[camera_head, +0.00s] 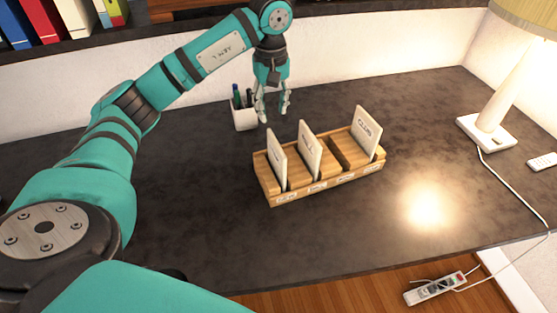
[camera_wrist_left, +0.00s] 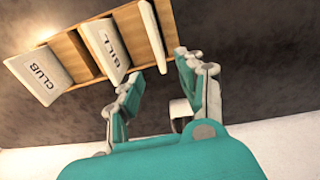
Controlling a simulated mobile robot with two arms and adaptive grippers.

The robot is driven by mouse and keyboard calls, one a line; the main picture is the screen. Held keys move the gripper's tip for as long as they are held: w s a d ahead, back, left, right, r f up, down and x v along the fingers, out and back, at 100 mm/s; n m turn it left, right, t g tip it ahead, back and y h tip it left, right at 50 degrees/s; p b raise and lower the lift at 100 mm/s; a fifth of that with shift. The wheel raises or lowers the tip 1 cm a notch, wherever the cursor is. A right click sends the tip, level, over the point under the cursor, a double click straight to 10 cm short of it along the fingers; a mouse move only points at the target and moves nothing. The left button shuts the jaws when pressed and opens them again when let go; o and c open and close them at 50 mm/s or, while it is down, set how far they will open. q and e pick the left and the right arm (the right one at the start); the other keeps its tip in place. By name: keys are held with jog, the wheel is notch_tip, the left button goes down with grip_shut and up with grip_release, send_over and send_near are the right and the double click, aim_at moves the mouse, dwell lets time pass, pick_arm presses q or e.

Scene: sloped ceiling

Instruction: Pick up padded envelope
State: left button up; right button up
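A wooden organizer (camera_head: 325,184) with several slots stands on the dark desk. Three off-white cards or envelopes stand upright in it: a left one (camera_head: 277,158), a middle one (camera_head: 310,150) and a right one (camera_head: 367,133). In the left wrist view one reads CLUB (camera_wrist_left: 40,75) and another seems to read BILL (camera_wrist_left: 108,48); the third (camera_wrist_left: 152,30) shows edge-on. I cannot tell which one is the padded envelope. My left gripper (camera_head: 274,112) is open and empty behind the organizer, above the desk, fingers pointing down. Its fingers also show in the left wrist view (camera_wrist_left: 160,70). My right gripper is out of view.
A white pen cup (camera_head: 244,116) stands close beside my left gripper. A lamp (camera_head: 486,130) and a remote (camera_head: 542,162) are at the right. A power strip (camera_head: 435,288) lies below at the lower right. The desk in front and right of the organizer is clear.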

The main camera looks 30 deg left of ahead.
aim_at(273, 138)
pick_arm(q)
notch_tip(273, 138, down, 11)
jog(key=p, duration=0.3)
jog(key=shift+d, duration=0.15)
jog(key=shift+s+d+f, duration=0.1)
jog(key=shift+d+f, duration=0.1)
jog(key=shift+f, duration=0.2)
jog(key=f+p, duration=0.1)
jog(key=d+f+p, duration=0.1)
jog(key=f, duration=0.1)
jog(key=shift+s+f, duration=0.2)
jog(key=shift+f, duration=0.05)
jog(key=shift+a+f, duration=0.1)
jog(key=shift+f, duration=0.4)
grip_shut()
